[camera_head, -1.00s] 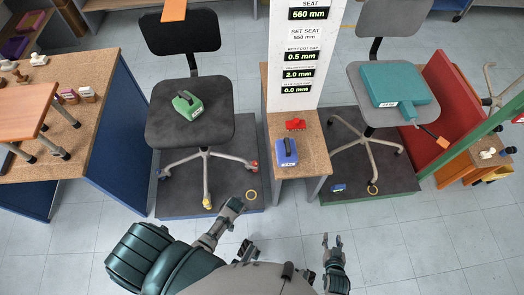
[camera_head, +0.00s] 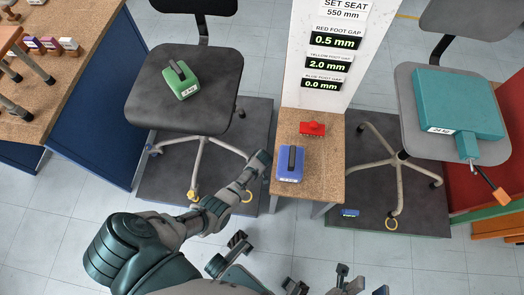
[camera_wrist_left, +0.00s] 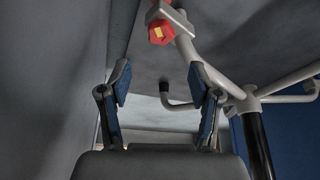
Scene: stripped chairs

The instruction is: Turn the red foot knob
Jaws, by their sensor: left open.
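The red foot knob (camera_wrist_left: 161,32), with a yellow mark, sits at the end of a grey chair leg (camera_wrist_left: 185,45) in the left wrist view. My left gripper (camera_wrist_left: 158,82) is open, its blue-padded fingers apart and empty; the knob appears above the gap between them. In the head view my left gripper (camera_head: 258,163) is by the right side of the black chair (camera_head: 185,105), and the red knob is hidden there. The yellow foot (camera_head: 193,195) shows at the front. My right gripper (camera_head: 350,281) is low in the picture and looks open and empty.
A small table (camera_head: 320,180) holds a blue weight (camera_head: 290,165) and a red object (camera_head: 312,129). The sign (camera_head: 338,45) reads red foot gap 0.5 mm, yellow 2.0, blue 0.0. A green weight (camera_head: 182,82) lies on the seat. A second chair (camera_head: 410,100) stands right.

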